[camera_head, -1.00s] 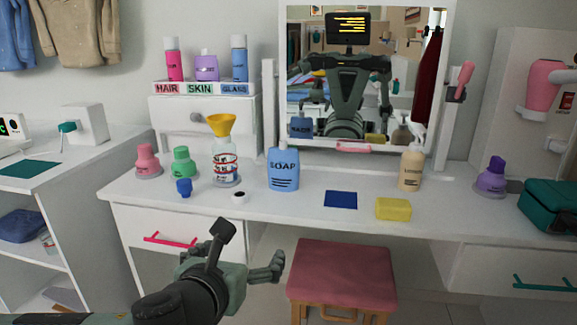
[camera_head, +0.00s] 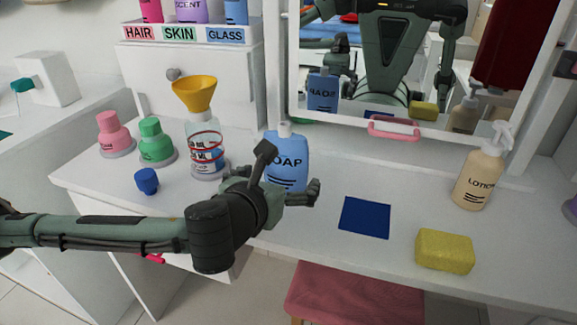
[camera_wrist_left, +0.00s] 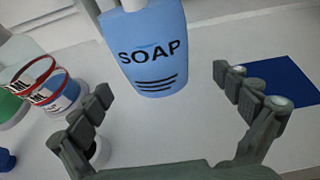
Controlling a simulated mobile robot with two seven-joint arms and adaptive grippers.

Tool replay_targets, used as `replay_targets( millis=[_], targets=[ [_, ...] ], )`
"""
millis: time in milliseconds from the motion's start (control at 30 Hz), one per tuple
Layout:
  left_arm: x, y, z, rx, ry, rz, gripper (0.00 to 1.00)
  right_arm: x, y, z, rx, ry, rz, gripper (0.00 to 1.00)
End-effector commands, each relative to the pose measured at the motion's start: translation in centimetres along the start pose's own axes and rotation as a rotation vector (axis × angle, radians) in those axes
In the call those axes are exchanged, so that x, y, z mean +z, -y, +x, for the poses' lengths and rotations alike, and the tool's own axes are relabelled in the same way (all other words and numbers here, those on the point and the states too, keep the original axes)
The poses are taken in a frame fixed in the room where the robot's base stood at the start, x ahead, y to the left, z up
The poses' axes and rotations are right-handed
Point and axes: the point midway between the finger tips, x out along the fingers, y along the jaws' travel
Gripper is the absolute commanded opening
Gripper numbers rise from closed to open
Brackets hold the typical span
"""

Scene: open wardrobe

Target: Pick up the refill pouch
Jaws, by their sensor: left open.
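The refill pouch, a blue pouch marked SOAP (camera_head: 287,160) with a pale cap, stands upright on the white dresser top. In the left wrist view the pouch (camera_wrist_left: 153,50) is ahead of the fingers, near the middle of the gap between them. My left gripper (camera_head: 290,172) is open in front of the pouch; in the head view it hides the pouch's lower part. In the wrist view the open fingers (camera_wrist_left: 160,95) have nothing between their tips. I cannot tell of any contact. My right gripper is not seen directly.
Left of the pouch stand a clear bottle with a yellow funnel (camera_head: 195,95), green (camera_head: 156,143) and pink (camera_head: 114,135) bottles, and a blue cap (camera_head: 146,181). To the right are a blue mat (camera_head: 365,217), yellow sponge (camera_head: 445,251) and lotion bottle (camera_head: 479,180). A mirror rises behind.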

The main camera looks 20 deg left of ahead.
Motion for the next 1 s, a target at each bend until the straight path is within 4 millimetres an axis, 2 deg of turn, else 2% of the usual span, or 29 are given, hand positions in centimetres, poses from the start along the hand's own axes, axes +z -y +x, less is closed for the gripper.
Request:
replay_targets(
  millis=[400,700,1000],
  targets=[
    [-0.4,-0.7,5.4,0.000,0.001,0.000,1.00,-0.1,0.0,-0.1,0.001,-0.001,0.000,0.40],
    [-0.5,-0.7,5.8,0.000,0.000,0.000,0.99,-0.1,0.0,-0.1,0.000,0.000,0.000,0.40],
    [-0.5,-0.7,5.8,0.000,0.000,0.000,0.61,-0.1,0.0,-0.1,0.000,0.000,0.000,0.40]
  ],
)
